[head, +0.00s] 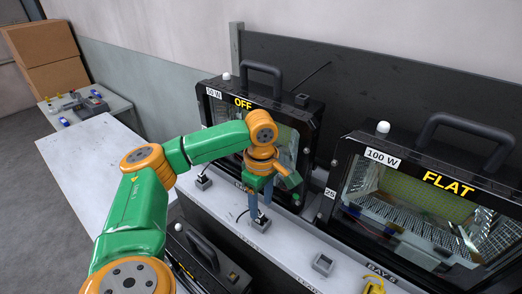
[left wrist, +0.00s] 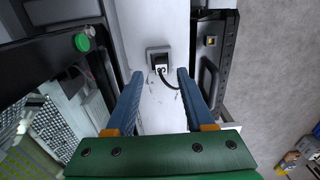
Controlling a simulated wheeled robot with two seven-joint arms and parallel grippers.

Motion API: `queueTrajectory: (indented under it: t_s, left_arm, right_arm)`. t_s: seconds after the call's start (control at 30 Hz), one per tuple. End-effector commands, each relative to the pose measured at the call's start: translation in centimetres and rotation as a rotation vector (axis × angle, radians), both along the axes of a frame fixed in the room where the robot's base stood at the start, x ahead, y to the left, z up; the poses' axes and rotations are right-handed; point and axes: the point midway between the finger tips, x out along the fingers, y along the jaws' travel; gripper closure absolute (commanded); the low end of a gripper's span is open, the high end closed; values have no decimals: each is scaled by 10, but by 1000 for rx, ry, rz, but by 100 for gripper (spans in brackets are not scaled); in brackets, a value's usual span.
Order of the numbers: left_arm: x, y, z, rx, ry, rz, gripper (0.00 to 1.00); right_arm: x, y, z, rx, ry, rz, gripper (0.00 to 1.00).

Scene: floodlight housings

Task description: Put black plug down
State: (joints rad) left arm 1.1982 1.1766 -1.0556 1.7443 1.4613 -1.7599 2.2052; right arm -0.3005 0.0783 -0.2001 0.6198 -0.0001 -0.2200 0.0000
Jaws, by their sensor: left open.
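The black plug (left wrist: 161,71) sits at a grey square socket box (left wrist: 158,53) on the pale ledge, with a black cable curving away from it. In the head view the same socket box (head: 261,225) is below my left gripper (head: 260,208). The gripper points down with its blue fingers apart and nothing held between them. In the left wrist view the open fingers (left wrist: 158,88) lie on either side of the plug, clear of it. I cannot tell how deep the plug sits. My right gripper is not in view.
Behind the ledge stand a floodlight housing marked OFF (head: 243,103) and one marked FLAT (head: 449,185). Another socket box (head: 204,183) is to the left and an empty one (head: 323,263) to the right. A dark case (head: 205,258) stands in front. A bare white table (head: 100,165) is at left.

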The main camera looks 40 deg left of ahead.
Motion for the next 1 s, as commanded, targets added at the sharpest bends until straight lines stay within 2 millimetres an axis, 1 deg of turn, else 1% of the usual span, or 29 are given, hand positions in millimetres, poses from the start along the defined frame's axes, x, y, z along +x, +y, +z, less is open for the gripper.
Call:
queueTrajectory:
  t_s: [0.03,0.1,0.2,0.3,0.43,1.0]
  left_arm:
    - [1,0,13,-1,-7,-1,47]
    - [1,-1,35,-2,-7,-2,47]
    - [1,-1,64,-2,-6,-2,47]
    - [0,0,80,1,-3,-1,47]
    - [0,0,86,1,-1,-1,47]
    - [0,0,85,0,1,-1,47]
  right_arm:
    - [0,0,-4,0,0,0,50]
    - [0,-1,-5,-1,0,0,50]
    - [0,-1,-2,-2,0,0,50]
    - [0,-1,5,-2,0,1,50]
    - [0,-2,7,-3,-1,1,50]
    - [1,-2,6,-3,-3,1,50]
